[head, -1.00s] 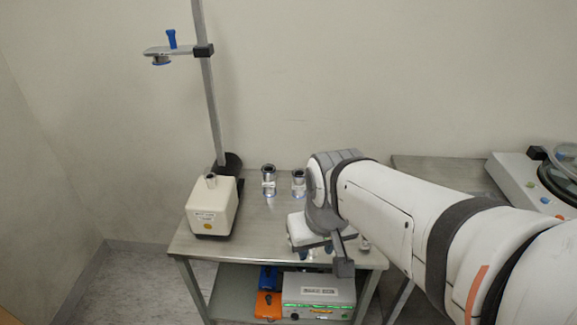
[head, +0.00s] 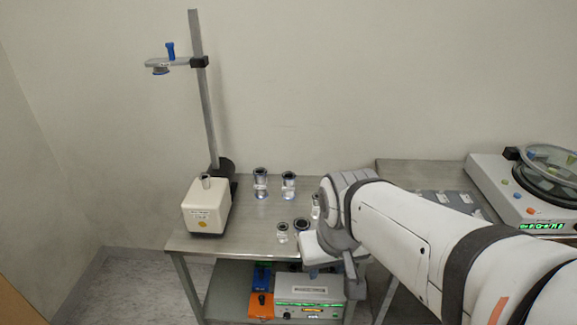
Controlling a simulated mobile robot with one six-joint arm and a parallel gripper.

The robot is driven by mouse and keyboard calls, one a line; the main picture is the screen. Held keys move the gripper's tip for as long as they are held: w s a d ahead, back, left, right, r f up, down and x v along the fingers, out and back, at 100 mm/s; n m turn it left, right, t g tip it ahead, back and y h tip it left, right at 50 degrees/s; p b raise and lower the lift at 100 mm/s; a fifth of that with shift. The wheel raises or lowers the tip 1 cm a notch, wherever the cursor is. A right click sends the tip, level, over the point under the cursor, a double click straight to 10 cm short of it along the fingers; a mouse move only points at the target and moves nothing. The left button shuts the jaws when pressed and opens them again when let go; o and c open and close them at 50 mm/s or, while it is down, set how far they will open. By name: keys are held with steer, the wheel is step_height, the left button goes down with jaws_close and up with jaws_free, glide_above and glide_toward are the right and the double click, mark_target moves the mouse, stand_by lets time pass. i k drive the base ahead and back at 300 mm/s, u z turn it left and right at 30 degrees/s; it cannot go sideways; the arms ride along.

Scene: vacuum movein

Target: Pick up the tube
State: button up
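Several short metallic tube-like fittings stand on the steel table (head: 240,240). Two taller ones are at the back, a left one (head: 261,182) and a right one (head: 288,186). A small one (head: 282,233) and a wider dark-rimmed one (head: 301,227) are nearer the front, just left of my gripper. Another (head: 316,206) is partly hidden behind my wrist. I cannot tell which one is the tube. My gripper (head: 313,272) points down near the table's front edge. Its fingers are mostly hidden by the white hand, so their opening and contents do not show.
A cream pump box (head: 205,208) stands at the table's left, beside a tall post (head: 205,100) with a clamp arm (head: 180,62). A green-lit unit (head: 308,290) is on the lower shelf. A second table at right holds a white device (head: 500,188) with a round glass chamber.

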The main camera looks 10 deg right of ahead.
mark_target(316, 208)
steer(key=i, duration=0.85)
steer(key=u, duration=0.05)
